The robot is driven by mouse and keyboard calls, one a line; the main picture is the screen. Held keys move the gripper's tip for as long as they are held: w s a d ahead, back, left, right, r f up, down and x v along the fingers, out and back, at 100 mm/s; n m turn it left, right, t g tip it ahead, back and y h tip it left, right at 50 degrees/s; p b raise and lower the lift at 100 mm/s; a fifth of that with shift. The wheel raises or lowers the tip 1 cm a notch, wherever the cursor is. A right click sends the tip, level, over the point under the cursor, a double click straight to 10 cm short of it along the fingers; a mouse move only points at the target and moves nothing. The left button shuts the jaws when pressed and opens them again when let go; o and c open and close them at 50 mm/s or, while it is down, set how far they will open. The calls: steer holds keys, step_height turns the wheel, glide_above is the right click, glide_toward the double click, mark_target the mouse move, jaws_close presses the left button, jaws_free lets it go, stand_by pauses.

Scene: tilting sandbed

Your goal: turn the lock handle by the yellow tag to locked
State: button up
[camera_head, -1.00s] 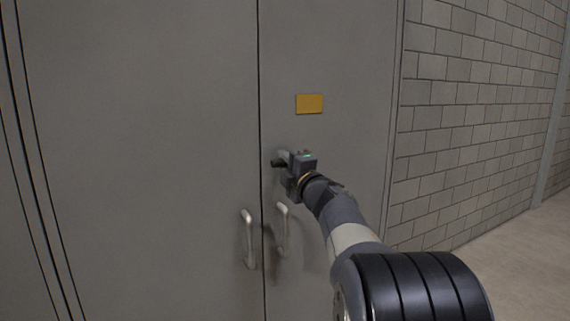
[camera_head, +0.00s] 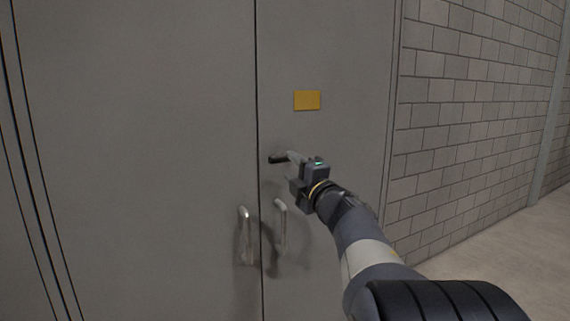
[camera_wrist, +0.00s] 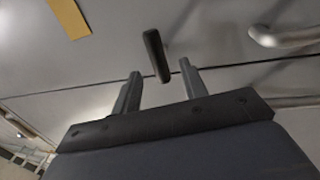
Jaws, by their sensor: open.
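The lock handle (camera_head: 278,159) is a short black bar on the right grey door, below the yellow tag (camera_head: 307,100). In the head view it lies almost level and points left toward the door seam. My gripper (camera_head: 293,157) is just right of the handle, with its fingers toward the door. In the wrist view, the handle (camera_wrist: 156,55) appears between and ahead of the two open fingertips (camera_wrist: 160,68), with gaps on both sides. The fingers hold nothing. The yellow tag also shows in the wrist view (camera_wrist: 70,15). The handle's pivot is not clearly seen.
Two pale pull handles, the left one (camera_head: 246,235) and the right one (camera_head: 281,228), stand below the lock handle on either side of the seam. A grey block wall (camera_head: 470,110) is at the right, with clear floor (camera_head: 510,245) beside it.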

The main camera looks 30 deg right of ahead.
mark_target(285, 161)
steer(key=s, duration=0.2)
steer(key=s+f, duration=0.1)
steer(key=s, duration=0.2)
steer(key=shift+d, duration=0.1)
steer(key=w, duration=0.3)
steer(key=w+r, duration=0.1)
steer(key=w, duration=0.3)
steer(key=w+r, duration=0.1)
steer(key=w, duration=0.2)
steer(key=shift+w+a+r+p, duration=0.1)
steer(key=shift+w+a+p, duration=0.1)
steer(key=shift+w+p, duration=0.15)
steer(key=shift+m, duration=0.3)
steer(key=shift+s, duration=0.1)
